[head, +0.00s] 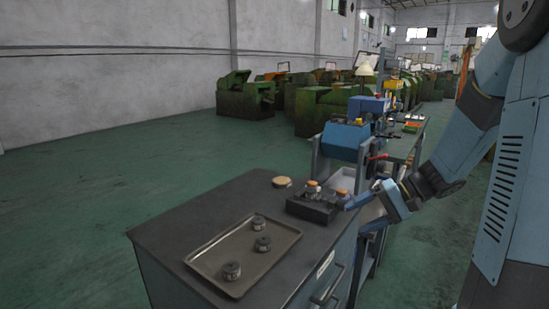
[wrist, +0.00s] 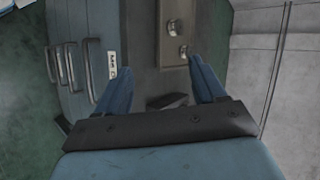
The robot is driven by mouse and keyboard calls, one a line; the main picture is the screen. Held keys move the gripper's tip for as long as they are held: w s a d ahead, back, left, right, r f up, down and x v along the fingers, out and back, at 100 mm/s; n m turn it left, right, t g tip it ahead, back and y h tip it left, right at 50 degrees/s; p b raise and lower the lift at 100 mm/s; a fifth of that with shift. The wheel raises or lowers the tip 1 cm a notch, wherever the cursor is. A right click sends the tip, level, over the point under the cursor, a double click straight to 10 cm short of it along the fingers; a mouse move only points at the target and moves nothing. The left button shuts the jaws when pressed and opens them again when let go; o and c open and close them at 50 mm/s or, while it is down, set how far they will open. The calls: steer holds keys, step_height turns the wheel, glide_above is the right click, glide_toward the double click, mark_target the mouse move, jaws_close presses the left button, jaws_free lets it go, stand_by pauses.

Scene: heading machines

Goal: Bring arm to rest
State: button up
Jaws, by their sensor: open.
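My gripper (head: 358,213) is at the right edge of the grey cabinet, beside a black block. In the wrist view its two blue fingers stand wide apart, and the gap between the fingertips (wrist: 161,65) is empty. The black block (head: 312,208) sits on the cabinet top and bears round pieces with tan tops. It shows partly in the wrist view (wrist: 167,100), low between the fingers. My arm reaches in from the right, bent and low, with the gripper pointing left.
A metal tray (head: 208,267) on the cabinet top (head: 180,220) holds 3 metal round parts. A tan disc (head: 282,182) lies behind it. A blue machine (head: 344,138) stands on a bench beyond the cabinet. Green machines (head: 245,95) stand farther back. The green floor at left is clear.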

steer(key=s+r+n+t+h, duration=0.1)
steer(key=s+r+t+h, duration=0.1)
steer(key=s+r+h, duration=0.3)
steer(key=s+r+n+t+h, duration=0.1)
steer(key=s+r+h, duration=0.5)
steer(key=s, duration=0.6)
steer(key=shift+d+r+t, duration=0.3)
steer(key=shift+r+t, duration=0.05)
steer(key=shift+t, duration=0.15)
steer(key=shift+s+d+r, duration=0.2)
steer(key=shift+r, duration=0.05)
steer(key=w+a+f+m+g+y, duration=0.1)
steer(key=w+f+m+g+y, duration=0.1)
steer(key=w+f+m+y, duration=0.4)
steer(key=w+a+f+m+g+y, duration=0.1)
steer(key=w+f+m+g+y, duration=0.35)
steer(key=w, duration=0.45)
steer(key=w+d+f+m+t+y, duration=0.4)
steer(key=w+d+f+m+t, duration=0.75)
steer(key=w+d+m, duration=0.2)
steer(key=shift+m, duration=0.4)
steer(key=x, duration=1.3)
steer(key=shift+w+r, duration=0.25)
